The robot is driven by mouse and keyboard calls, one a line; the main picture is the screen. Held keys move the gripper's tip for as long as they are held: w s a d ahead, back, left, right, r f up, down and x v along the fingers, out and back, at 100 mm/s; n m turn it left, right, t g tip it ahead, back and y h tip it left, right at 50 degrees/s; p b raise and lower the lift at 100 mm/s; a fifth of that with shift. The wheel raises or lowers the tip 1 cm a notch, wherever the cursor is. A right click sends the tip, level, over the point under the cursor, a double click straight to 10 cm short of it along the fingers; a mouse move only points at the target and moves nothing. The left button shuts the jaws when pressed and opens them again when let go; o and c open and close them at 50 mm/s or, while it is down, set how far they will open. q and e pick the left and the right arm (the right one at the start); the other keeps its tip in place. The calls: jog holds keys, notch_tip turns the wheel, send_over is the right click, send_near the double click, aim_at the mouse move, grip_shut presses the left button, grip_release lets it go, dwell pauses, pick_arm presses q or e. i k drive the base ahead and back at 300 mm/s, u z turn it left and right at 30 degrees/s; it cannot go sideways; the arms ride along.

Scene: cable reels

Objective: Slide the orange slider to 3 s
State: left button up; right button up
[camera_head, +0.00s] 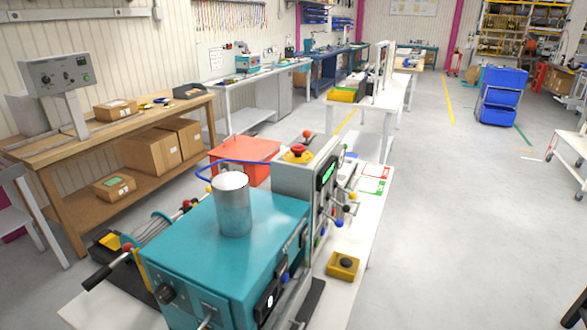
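A teal machine (205,250) with a silver cylinder (232,204) on top stands in the foreground. Its grey upright housing (290,180) carries a small green display (328,174). The side face is seen at a steep angle, with several small blue, yellow and red knobs (338,222) on it. I cannot tell which part is the orange slider, and no scale in seconds can be read. A red mushroom button (298,150) on a yellow base sits on top of the housing. Neither of my grippers is in view.
A yellow box with a dark button (342,266) lies on the white bench (355,225) beside the machine. Red and green cards (374,178) lie further back. A wooden workbench (60,155) with cardboard boxes stands left. Open grey floor (450,220) lies right.

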aim_at(306, 134)
jog(key=z, duration=1.2)
jog(key=k, duration=0.9)
jog(key=u, duration=0.75)
jog(key=i, duration=0.5)
